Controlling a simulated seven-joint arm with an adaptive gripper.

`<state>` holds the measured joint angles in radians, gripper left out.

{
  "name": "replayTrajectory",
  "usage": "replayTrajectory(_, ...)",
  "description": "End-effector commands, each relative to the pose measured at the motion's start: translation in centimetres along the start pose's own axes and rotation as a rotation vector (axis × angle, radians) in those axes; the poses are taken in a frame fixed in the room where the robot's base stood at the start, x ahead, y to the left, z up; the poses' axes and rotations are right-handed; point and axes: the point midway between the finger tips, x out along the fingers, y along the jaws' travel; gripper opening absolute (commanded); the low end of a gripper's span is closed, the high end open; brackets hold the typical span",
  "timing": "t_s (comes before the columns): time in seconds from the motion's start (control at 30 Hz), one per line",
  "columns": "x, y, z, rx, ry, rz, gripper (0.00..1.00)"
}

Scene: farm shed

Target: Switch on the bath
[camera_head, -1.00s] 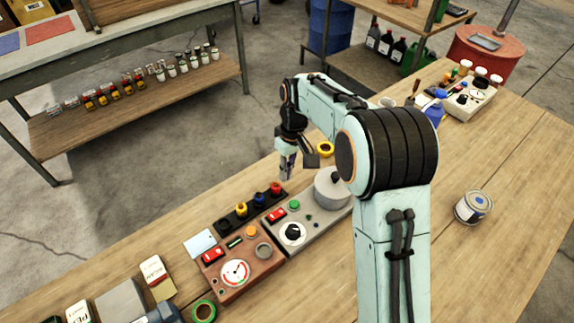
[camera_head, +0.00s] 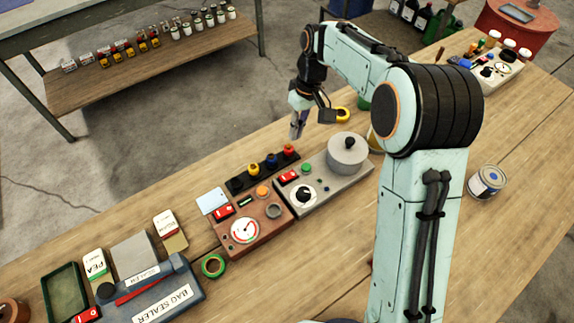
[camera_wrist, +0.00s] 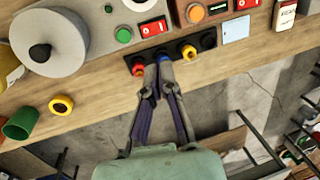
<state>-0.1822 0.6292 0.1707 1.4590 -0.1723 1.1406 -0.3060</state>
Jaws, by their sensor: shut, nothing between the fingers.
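The bath is a grey unit (camera_head: 330,189) in the middle of the bench, with a round lidded pot (camera_head: 347,155) on it. Its panel has a red rocker switch (camera_head: 289,177), a green button or lamp (camera_head: 306,168) and a black knob (camera_head: 303,195). In the wrist view the red switch (camera_wrist: 153,28) lies just beyond the fingertips. My gripper (camera_head: 297,136) is shut and empty, pointing down behind the bath near the red and blue plugs. In the wrist view its fingertips (camera_wrist: 165,62) appear beside the blue plug. I cannot tell the switch's position.
A black strip with coloured plugs (camera_head: 254,170) lies behind the units. A brown unit (camera_head: 268,236) with a gauge and its own red switch (camera_head: 223,213) adjoins the bath. A yellow tape roll (camera_head: 343,114) and a can (camera_head: 487,181) stand to the right.

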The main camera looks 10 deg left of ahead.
Motion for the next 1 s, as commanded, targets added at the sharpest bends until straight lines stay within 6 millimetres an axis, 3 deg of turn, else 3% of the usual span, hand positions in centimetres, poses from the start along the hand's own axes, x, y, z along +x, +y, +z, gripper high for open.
replayTrajectory(0.23, 2.2, -0.1, 0.0, -0.002, -0.004, -0.002, 0.00)
replayTrajectory(0.7, 11.7, 0.0, 0.1, -0.001, -0.004, -0.001, 0.00)
replayTrajectory(1.0, 14.0, 0.0, 0.0, -0.001, 0.000, 0.001, 0.00)
